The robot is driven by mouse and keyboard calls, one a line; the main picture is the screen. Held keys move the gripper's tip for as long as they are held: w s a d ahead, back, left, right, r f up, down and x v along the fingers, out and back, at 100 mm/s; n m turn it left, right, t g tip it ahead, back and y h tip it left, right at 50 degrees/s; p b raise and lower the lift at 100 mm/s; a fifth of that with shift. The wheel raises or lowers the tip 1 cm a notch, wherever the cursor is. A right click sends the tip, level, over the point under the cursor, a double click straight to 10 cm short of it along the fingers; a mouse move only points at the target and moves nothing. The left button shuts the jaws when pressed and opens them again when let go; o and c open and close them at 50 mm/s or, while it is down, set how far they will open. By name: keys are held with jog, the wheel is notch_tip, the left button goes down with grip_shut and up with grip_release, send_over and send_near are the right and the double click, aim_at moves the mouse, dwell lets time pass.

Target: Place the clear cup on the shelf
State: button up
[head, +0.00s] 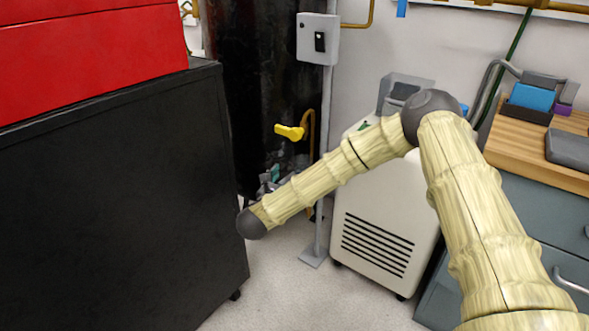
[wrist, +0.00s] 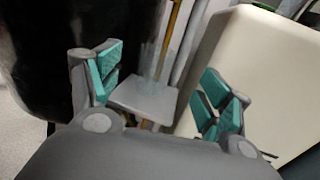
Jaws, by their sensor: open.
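My gripper (wrist: 163,84) is open in the wrist view, its two teal-padded fingers spread wide with nothing held between them. In the head view my gripper (head: 270,178) is small and partly hidden behind my arm, in front of the black cylinder and grey pole. I cannot make out a clear cup in either view. No shelf that I can identify is in view.
A black cabinet (head: 120,210) with a red chest (head: 85,45) on top fills the left. A white vented machine (head: 385,225) and a wood-topped drawer unit (head: 545,150) stand right. A pole's flat foot (head: 314,254) rests on the partly clear floor.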

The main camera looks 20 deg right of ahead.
jog(key=s+a+f+n+g+y, duration=0.1)
jog(key=s+a+f+n+y, duration=0.25)
jog(key=s+f+n, duration=0.45)
jog(key=s+a+f+n+g+y, duration=0.1)
jog(key=s+a+f+n+y, duration=0.1)
jog(key=s+f+n+y, duration=0.45)
jog(key=s+a+f+n+g+y, duration=0.1)
jog(key=s+a+f+n, duration=0.3)
jog(key=f+n, duration=0.65)
jog(key=s+d+f+n+g, duration=0.2)
jog(key=s+f+n, duration=0.1)
jog(key=s, duration=0.3)
jog(key=s+d+f+n+g+y, duration=0.1)
jog(key=s+f+n, duration=0.2)
jog(key=s, duration=0.3)
jog(key=s+d+f+n+g, duration=0.2)
jog(key=s+f+n, duration=0.15)
jog(key=s, duration=0.25)
jog(key=s+d+n+g, duration=0.3)
jog(key=s+n, duration=0.1)
jog(key=s, duration=0.5)
jog(key=s+d+n+g, duration=0.3)
jog(key=s+d+n, duration=0.1)
jog(key=s, duration=0.5)
jog(key=shift+d+r+n+h, duration=0.25)
jog(key=shift+r+n+h, duration=0.05)
jog(key=shift+n, duration=0.35)
